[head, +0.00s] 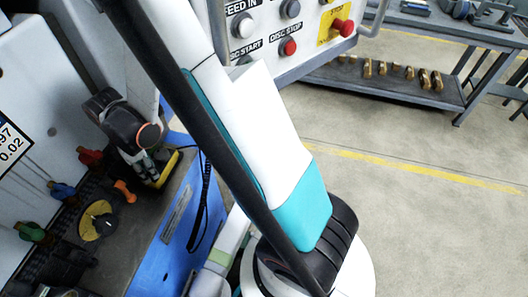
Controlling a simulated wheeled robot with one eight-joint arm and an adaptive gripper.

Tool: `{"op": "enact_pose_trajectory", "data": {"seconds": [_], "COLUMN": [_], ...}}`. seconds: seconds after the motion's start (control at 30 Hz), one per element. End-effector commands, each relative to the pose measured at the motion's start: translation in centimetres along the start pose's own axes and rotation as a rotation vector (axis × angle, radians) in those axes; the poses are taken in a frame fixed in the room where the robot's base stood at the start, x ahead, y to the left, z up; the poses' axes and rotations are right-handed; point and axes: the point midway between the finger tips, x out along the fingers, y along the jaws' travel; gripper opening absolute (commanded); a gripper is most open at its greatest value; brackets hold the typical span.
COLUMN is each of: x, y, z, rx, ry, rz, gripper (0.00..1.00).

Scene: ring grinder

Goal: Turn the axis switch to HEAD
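I cannot pick out a switch marked HEAD in the head view; no such label is readable. A yellow disc with a dark knob-like centre (98,220) lies at the lower left, on the dark work surface; I cannot tell whether it is the axis switch. My gripper (156,168) is at the left, its dark wrist above it, near the blue-edged bed of the machine. It is to the right of and above the yellow disc, apart from it in the picture. Its fingers are small and partly hidden, so their opening is unclear.
Coloured handles, red (90,155), blue (62,190) and green (33,233), stand left of my gripper. A button panel (262,58) with a red emergency stop (343,27) is at the top. A grey bench (455,95) stands at the back right. The right floor is clear.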

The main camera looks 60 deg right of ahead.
Motion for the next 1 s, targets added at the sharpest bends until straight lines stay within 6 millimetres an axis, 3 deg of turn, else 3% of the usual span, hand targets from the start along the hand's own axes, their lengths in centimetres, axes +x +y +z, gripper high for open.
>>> {"op": "enact_pose_trajectory", "data": {"seconds": [0.03, 0.63, 1.0], "x": [-1.6, -13.6, -15.2], "y": [-0.1, -0.1, -2.0], "z": [0.0, 0.1, 0.9], "rx": [0.003, 0.007, 0.196], "ry": [0.000, 0.000, 0.046], "rz": [0.000, 0.000, 0.087], "gripper": [0.28, 0.28, 0.28]}}
